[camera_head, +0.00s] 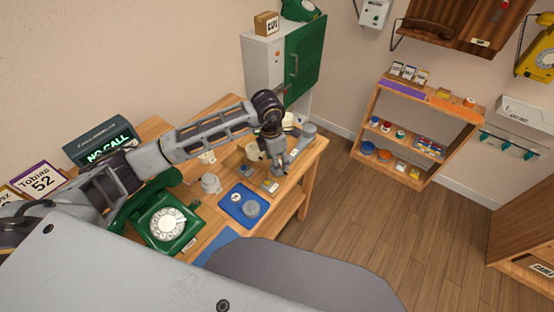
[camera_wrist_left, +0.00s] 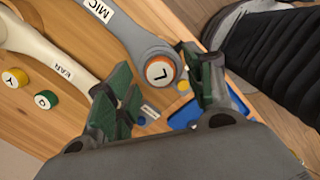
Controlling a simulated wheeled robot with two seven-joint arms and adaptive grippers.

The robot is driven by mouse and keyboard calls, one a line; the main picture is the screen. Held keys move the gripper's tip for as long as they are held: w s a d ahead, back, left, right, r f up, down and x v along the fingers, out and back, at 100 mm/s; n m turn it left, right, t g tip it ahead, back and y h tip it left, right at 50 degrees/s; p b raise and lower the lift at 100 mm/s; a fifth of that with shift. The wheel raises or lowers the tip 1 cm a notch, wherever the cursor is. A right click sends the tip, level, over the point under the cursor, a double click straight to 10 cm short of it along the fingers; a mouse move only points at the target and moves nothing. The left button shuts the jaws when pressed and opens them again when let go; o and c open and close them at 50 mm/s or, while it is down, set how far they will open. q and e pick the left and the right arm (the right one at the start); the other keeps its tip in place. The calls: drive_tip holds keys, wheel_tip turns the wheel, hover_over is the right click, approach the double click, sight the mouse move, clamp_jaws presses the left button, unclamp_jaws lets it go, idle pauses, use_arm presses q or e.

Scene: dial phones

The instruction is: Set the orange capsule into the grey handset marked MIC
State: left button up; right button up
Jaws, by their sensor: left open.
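The grey handset (camera_wrist_left: 128,32), marked MIC, lies on the wooden table. Its round end is close to my left gripper in the left wrist view. The orange capsule (camera_wrist_left: 160,72), with a white top and a black letter, sits within the grey rim of that end and looks roughly level. I cannot tell how deep it is. My left gripper (camera_wrist_left: 157,66) is open, with its green-padded fingers on either side of the capsule and apart from it. In the head view my left gripper (camera_head: 279,168) is low over the table's right part. My right gripper is not in view.
A cream handset (camera_wrist_left: 50,55) marked EAR lies to the left, with yellow (camera_wrist_left: 15,77) and green (camera_wrist_left: 46,99) capsules near it. A blue tray (camera_head: 232,211) is at the table's front. A green dial phone (camera_head: 166,224) stands left. Shelves (camera_head: 420,140) are at the right.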

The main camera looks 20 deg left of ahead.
use_arm(q)
wheel_tip(320, 180, up, 12)
drive_tip(key=a, duration=0.1)
drive_tip(key=shift+s, duration=0.45)
drive_tip(key=shift+f, duration=0.15)
idle(1.0)
